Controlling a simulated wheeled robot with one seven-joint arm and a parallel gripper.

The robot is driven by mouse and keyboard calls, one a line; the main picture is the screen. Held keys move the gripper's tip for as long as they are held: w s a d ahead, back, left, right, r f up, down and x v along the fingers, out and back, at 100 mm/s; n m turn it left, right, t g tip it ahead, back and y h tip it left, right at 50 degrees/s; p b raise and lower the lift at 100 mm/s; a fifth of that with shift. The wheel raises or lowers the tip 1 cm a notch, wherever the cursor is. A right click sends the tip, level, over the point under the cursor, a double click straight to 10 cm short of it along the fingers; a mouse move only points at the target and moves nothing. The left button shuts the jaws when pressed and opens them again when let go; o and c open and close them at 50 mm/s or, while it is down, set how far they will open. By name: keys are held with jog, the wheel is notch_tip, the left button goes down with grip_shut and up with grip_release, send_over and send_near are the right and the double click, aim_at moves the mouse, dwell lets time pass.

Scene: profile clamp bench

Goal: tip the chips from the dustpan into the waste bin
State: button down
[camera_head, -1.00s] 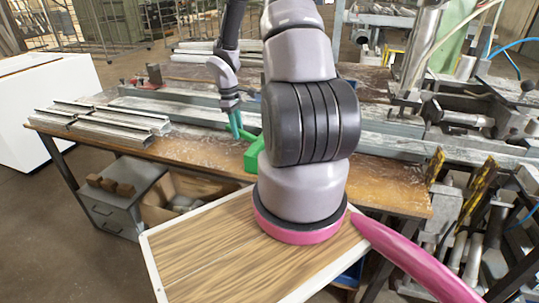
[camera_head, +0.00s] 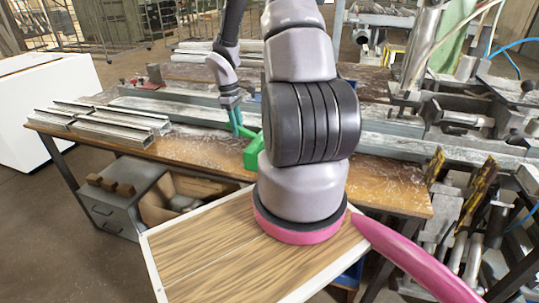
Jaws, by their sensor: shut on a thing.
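The green dustpan (camera_head: 253,154) is on or just above the front part of the workbench, partly hidden behind my arm. My gripper (camera_head: 236,125) has teal fingers and is shut on the dustpan's green handle, left of and behind the pan. The inside of the pan is too small and too hidden to show any chips. Pale chips or dust (camera_head: 205,138) are scattered on the bench top beside it. I cannot make out a waste bin for certain; a blue thing (camera_head: 350,275) shows only partly below the bench at the lower right.
Metal profiles (camera_head: 112,122) lie on the left of the workbench (camera_head: 385,190), and long rails run along it. Clamps and machine parts (camera_head: 470,115) crowd the right. A grey drawer unit (camera_head: 115,205) and a cardboard box (camera_head: 160,205) stand below. Open floor lies at the left.

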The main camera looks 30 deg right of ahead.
notch_tip(320, 180, up, 11)
dwell(0.5)
dwell(0.4)
